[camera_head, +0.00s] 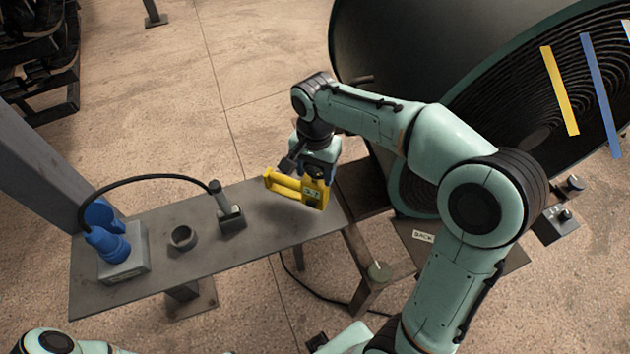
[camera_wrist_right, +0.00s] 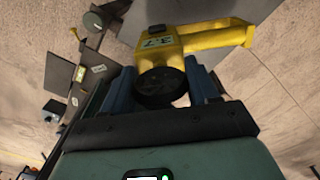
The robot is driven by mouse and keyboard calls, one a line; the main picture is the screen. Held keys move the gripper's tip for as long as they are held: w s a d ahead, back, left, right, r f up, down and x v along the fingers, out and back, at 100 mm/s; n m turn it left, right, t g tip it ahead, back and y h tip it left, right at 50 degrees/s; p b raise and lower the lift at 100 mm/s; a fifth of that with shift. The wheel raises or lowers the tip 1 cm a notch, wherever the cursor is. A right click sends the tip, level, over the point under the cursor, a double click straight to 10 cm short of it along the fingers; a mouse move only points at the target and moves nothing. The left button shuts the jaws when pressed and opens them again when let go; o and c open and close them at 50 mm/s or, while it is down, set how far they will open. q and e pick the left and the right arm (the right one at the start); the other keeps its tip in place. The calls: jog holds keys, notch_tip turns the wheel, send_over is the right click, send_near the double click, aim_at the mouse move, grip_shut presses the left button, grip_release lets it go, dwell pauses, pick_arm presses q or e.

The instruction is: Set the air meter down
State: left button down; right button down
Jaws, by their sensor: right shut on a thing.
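The air meter (camera_head: 299,187) is a yellow handheld device with a small display and a loop handle. It is over the right end of the grey bench top (camera_head: 270,222); I cannot tell whether it touches the surface. My right gripper (camera_head: 318,165) is shut on it from above. In the right wrist view the air meter (camera_wrist_right: 190,42) shows its display and handle, with its dark round part between the blue fingers of my right gripper (camera_wrist_right: 165,85). My left gripper is not in view; only a bit of my left arm shows at the bottom left.
On the bench stand a blue connector on a grey block (camera_head: 122,262), a dark ring (camera_head: 183,238) and a small stand (camera_head: 230,215) joined to the connector by a black hose. A small knob (camera_head: 379,271) sits front right.

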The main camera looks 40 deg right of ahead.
aim_at(315, 180)
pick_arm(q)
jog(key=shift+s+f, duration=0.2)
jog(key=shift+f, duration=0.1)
pick_arm(e)
jog(key=shift+f, duration=2.05)
jog(key=shift+f+b, duration=0.15)
jog(key=shift+b, duration=0.15)
jog(key=shift+c, duration=1.4)
grip_release()
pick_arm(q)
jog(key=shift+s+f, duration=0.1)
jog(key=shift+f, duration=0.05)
pick_arm(e)
jog(key=shift+r, duration=0.2)
notch_tip(315, 180, up, 12)
jog(key=shift+f+p, duration=0.1)
jog(key=shift+p, duration=0.9)
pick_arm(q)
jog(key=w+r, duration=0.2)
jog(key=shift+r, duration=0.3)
